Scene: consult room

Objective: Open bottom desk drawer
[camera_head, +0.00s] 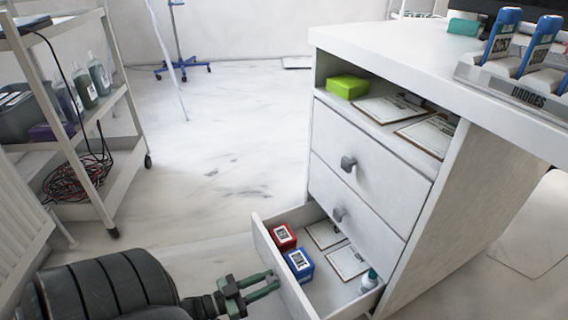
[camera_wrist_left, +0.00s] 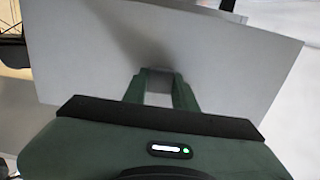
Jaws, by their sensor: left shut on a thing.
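The bottom desk drawer (camera_head: 325,208) is pulled well out of the white desk (camera_head: 400,40). It holds a red box (camera_head: 283,237), a blue box (camera_head: 299,264), two clipboards (camera_head: 348,262) and a small bottle (camera_head: 369,280). My left gripper (camera_head: 270,284) is at the outer side of the drawer front. In the left wrist view my left gripper (camera_wrist_left: 160,88) has its fingers up against the white drawer front (camera_wrist_left: 230,70). It is shut on the drawer's handle, which the fingers and the panel hide. My right gripper is not in view.
The two drawers above, with dark knobs (camera_head: 348,163), are shut. An open shelf holds a green box (camera_head: 347,87) and clipboards. A white cart (camera_head: 108,195) with bottles and cables stands at left. Marble floor (camera_head: 215,130) is free between cart and desk.

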